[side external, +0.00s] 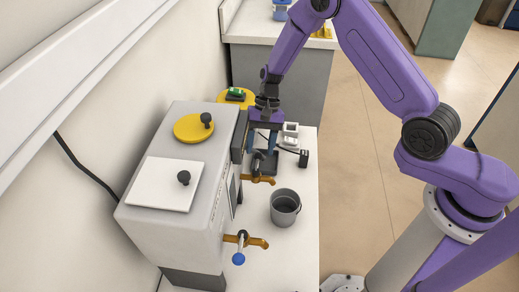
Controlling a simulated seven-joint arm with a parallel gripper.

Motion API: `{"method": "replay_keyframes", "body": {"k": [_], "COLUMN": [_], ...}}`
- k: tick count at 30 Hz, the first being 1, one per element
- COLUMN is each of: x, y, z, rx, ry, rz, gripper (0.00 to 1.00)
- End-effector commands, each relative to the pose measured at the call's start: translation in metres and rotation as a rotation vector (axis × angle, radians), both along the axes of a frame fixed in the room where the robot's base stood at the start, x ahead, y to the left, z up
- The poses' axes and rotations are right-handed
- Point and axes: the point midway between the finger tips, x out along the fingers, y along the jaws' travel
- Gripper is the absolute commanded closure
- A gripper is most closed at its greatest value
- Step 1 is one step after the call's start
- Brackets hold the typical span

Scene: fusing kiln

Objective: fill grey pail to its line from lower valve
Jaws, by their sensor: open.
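The grey pail (285,210) stands upright on the white bench, right of the grey box-shaped unit (221,215). Its inside looks grey; I cannot make out a fill line or any liquid. Two orange-brown valve fittings stick out of the unit's right side. The far valve (262,180) is left of and behind the pail; the near valve (256,241), with a blue ball knob (238,259), is in front of it to the left. I cannot tell which is the lower one. My gripper (262,146) points down, open and empty, beyond the far valve and apart from the pail.
A yellow round lid (193,127) and a white square lid (164,184) sit on the unit. Small white and dark items (291,135) lie right of my gripper. A yellow disc (236,96) with a green thing is behind. Bench right of the pail is clear.

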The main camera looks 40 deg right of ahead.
Motion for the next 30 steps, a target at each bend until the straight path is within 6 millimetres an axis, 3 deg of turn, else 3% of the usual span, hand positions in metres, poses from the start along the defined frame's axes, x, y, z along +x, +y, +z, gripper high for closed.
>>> {"method": "replay_keyframes", "body": {"k": [6,15,20,30], "x": [-0.003,-0.003,-0.003,-0.010], "y": [0.005,0.006,0.006,0.001], "z": [-0.014,-0.015,-0.015,-0.015], "rx": [0.000,-0.001,-0.001,0.001], "ry": [0.000,-0.002,-0.001,0.001], "rz": [-0.001,0.000,0.000,-0.116], "gripper": [0.46,0.46,0.98,1.00]}}
